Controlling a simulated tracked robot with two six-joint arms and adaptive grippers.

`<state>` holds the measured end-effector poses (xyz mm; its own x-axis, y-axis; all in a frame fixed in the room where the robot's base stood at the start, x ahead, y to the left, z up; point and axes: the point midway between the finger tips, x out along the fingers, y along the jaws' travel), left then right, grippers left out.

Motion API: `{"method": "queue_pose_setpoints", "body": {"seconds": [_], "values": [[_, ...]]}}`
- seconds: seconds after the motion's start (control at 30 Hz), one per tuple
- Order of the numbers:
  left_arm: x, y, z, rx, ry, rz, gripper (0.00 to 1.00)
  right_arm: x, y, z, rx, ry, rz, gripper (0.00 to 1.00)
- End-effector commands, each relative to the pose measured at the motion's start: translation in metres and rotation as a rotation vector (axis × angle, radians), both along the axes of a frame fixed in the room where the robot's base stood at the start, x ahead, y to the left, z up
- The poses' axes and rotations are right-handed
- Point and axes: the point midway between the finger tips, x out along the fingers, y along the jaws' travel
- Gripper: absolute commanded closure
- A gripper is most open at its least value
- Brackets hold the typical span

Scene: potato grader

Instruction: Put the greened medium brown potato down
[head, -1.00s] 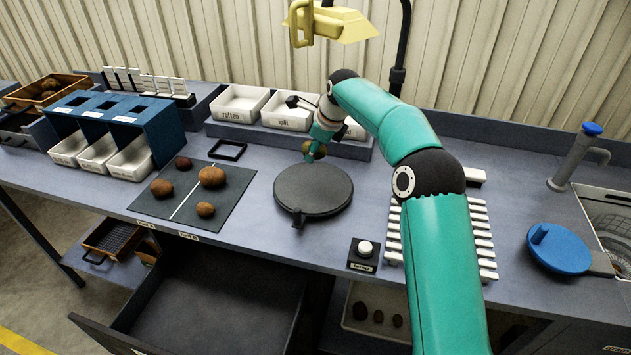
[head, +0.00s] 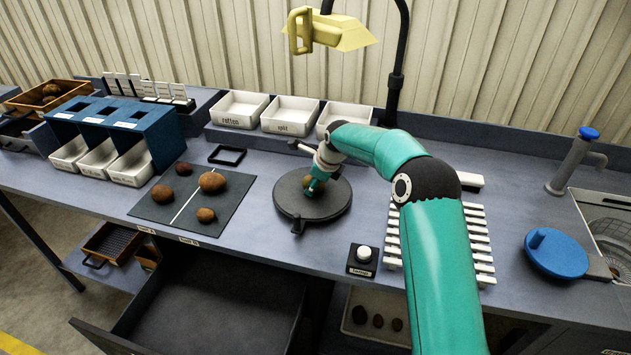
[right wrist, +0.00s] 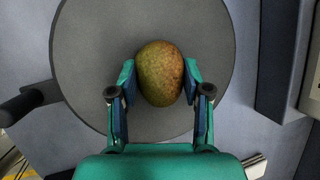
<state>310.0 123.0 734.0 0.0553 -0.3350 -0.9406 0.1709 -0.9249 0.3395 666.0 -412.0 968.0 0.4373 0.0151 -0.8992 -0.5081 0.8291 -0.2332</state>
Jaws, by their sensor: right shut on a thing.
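The greened medium brown potato (right wrist: 160,73) is brown with a green tinge. It sits between the two fingers of my right gripper (right wrist: 160,88), which is shut on it. In the head view the right gripper (head: 316,184) is over the round dark grey plate (head: 300,207), and the potato (head: 309,182) is partly hidden behind the fingers. The plate (right wrist: 85,50) fills much of the right wrist view behind the potato. I cannot tell whether the potato touches the plate. My left gripper is not in view.
White bins (head: 291,113) stand behind the plate, one labelled rotten and one split. A dark mat (head: 232,212) with several potatoes lies to the left. A button box (head: 363,260) and a white slatted rack (head: 478,243) are near the front right. A drawer (head: 210,300) hangs open below.

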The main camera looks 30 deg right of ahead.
Motion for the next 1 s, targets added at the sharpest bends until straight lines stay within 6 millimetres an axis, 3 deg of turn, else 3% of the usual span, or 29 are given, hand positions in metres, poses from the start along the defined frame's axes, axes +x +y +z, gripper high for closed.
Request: {"method": "queue_pose_setpoints", "body": {"seconds": [0.03,0.07,0.2,0.67,1.0], "values": [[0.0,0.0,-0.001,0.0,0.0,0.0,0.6,0.0,0.0,-0.001,0.0,0.0,0.0,0.88],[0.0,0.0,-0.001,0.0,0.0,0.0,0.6,0.0,0.0,-0.001,0.0,0.0,0.0,0.49],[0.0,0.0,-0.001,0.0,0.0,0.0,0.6,0.0,0.0,-0.001,0.0,0.0,0.0,0.27],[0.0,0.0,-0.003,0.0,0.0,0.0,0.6,-0.003,0.0,0.009,-0.001,-0.003,0.001,0.27],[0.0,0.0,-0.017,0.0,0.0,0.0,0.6,-0.03,0.0,0.064,-0.001,-0.005,0.001,0.27]]}}
